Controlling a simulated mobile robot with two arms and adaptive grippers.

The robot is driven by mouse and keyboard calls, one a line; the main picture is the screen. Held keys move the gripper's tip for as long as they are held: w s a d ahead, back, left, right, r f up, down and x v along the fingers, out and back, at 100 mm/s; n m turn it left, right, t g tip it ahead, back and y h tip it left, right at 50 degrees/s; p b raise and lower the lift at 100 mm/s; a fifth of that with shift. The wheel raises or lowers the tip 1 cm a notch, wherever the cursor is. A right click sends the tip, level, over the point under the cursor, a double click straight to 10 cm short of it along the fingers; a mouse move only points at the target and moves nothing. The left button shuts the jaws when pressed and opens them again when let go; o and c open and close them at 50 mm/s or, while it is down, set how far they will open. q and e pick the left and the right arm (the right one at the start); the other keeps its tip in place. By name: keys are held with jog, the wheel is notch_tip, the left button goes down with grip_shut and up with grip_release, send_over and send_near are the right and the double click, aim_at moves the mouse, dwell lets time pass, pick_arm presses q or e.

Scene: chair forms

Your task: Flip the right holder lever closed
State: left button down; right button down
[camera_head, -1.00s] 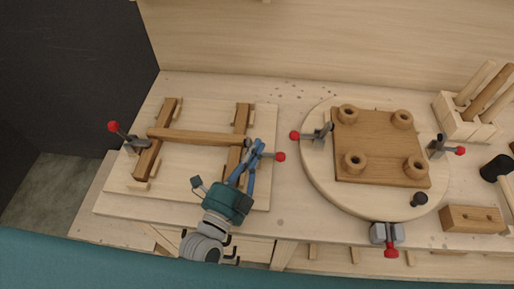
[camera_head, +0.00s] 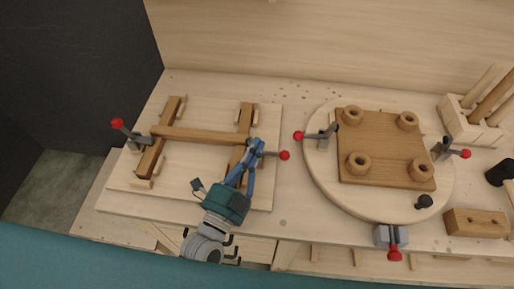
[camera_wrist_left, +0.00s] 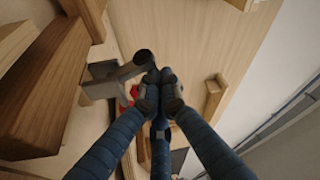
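The right holder on the left board is a grey toggle clamp with a red-knobbed lever (camera_head: 284,155). Its lever points out to the right, past the board's edge. My left gripper (camera_head: 256,146) is at this clamp, over the right end of the wooden crossbar (camera_head: 195,136). In the left wrist view, the blue fingers (camera_wrist_left: 160,82) are together, beside the clamp's grey arm and dark tip (camera_wrist_left: 144,59). Red shows partly hidden behind the fingers. I see nothing clearly held between them. My right gripper is not in view.
The left holder (camera_head: 132,138), with a red knob, stands at the crossbar's other end. To the right, a round turntable (camera_head: 318,185) bears a brown seat board (camera_head: 385,150) with round sockets and clamps around it. A peg rack (camera_head: 465,125) and a wooden block (camera_head: 475,222) lie farther right.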

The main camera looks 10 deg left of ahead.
pick_arm(q)
jog(key=shift+a+f+n+t+p, duration=0.15)
jog(key=shift+a+n+p, duration=0.15)
jog(key=shift+a, duration=0.3)
jog(key=shift+a+f+n+t+p, duration=0.1)
jog(key=shift+a+n+t+p, duration=0.1)
jog(key=shift+a+p, duration=0.3)
jog(key=shift+a+f, duration=0.5)
jog(key=shift+a, duration=0.2)
jog(key=shift+f, duration=0.1)
jog(key=shift+a+f, duration=0.1)
jog(key=shift+a, duration=0.05)
